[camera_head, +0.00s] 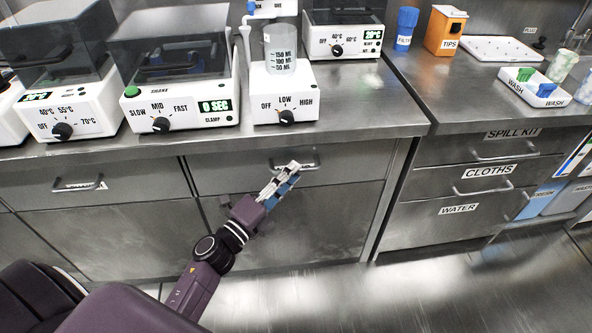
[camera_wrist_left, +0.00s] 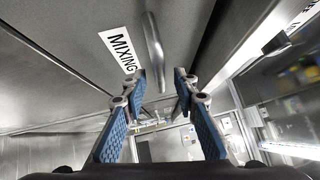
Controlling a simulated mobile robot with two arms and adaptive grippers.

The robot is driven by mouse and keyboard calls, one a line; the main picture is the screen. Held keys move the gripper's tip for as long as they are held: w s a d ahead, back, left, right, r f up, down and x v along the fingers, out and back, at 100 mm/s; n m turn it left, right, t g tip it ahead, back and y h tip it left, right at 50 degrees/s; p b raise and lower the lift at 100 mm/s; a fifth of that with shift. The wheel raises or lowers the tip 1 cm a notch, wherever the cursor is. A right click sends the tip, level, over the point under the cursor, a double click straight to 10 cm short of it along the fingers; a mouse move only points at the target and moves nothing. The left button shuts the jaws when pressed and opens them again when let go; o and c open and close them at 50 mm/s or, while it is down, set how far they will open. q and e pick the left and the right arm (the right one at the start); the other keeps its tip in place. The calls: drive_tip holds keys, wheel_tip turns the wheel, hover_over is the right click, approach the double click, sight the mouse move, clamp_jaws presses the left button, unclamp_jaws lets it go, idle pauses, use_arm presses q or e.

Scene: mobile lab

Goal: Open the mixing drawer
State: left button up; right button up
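The mixing drawer (camera_head: 350,170) is the upper drawer under the middle counter, and its front looks flush with the cabinet. Its bar handle (camera_head: 308,165) is partly hidden behind my left gripper (camera_head: 285,180). In the left wrist view, the drawer front with its white "MIXING" label (camera_wrist_left: 118,50) fills the upper part, and the metal handle (camera_wrist_left: 154,50) lies just beyond the fingertips. My left gripper (camera_wrist_left: 160,82) is open there, its blue-padded fingers apart, with nothing between them. The handle lines up roughly with the gap. My right gripper is not in view.
A mixer with a beaker (camera_head: 285,100) and a shaker (camera_head: 175,100) stand on the counter (camera_head: 350,110) above. Another drawer (camera_head: 95,185) is at left. Drawers labelled spill kit, cloths (camera_head: 462,182) and water are at right. The floor (camera_head: 440,290) in front is clear.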

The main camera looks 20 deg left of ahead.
use_arm(q)
drive_tip(key=shift+x, duration=1.3)
clamp_jaws()
